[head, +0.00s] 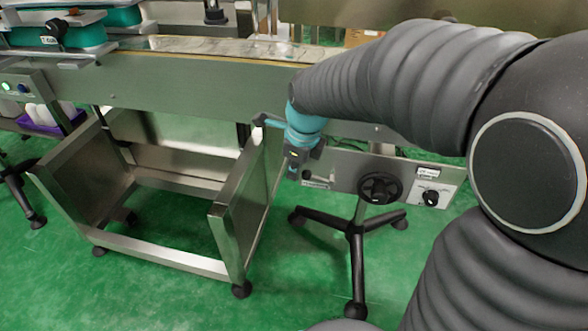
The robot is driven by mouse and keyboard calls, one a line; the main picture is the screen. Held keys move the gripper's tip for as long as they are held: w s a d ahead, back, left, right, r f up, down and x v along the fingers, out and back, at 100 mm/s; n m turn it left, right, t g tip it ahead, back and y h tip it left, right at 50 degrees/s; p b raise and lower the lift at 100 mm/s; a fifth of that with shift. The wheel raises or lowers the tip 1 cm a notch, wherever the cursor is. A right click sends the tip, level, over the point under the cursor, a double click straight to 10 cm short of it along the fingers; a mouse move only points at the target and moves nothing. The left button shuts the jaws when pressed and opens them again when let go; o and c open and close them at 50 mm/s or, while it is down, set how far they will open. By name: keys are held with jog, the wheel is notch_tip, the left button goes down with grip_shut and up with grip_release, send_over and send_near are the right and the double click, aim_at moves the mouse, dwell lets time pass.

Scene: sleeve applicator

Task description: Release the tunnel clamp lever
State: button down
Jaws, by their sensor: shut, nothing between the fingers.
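A small black lever or knob (55,28) sits at the upper left on the machine's teal-sided part, above a small white label too small to read surely. It may be the tunnel clamp lever; I cannot tell for certain. My gripper (292,172) hangs near the middle of the head view, below a teal wrist ring, in front of the conveyor's lower side. It is shut and empty, well to the right of the black lever and apart from it. Its fingertips are small and partly unclear.
A steel conveyor frame (190,85) runs across the back. An open steel frame on feet (160,262) stands at left. A black handwheel (380,187) and a rotary knob (430,198) are right of my gripper. Green floor (150,300) is clear in front.

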jog(key=shift+r, duration=0.1)
jog(key=a+r+p, duration=0.1)
jog(key=a+r, duration=0.5)
jog(key=r, duration=0.5)
jog(key=shift+a+r+p, duration=0.2)
jog(key=shift+p, duration=0.15)
jog(key=shift+s+n, duration=0.1)
jog(key=shift+n, duration=0.2)
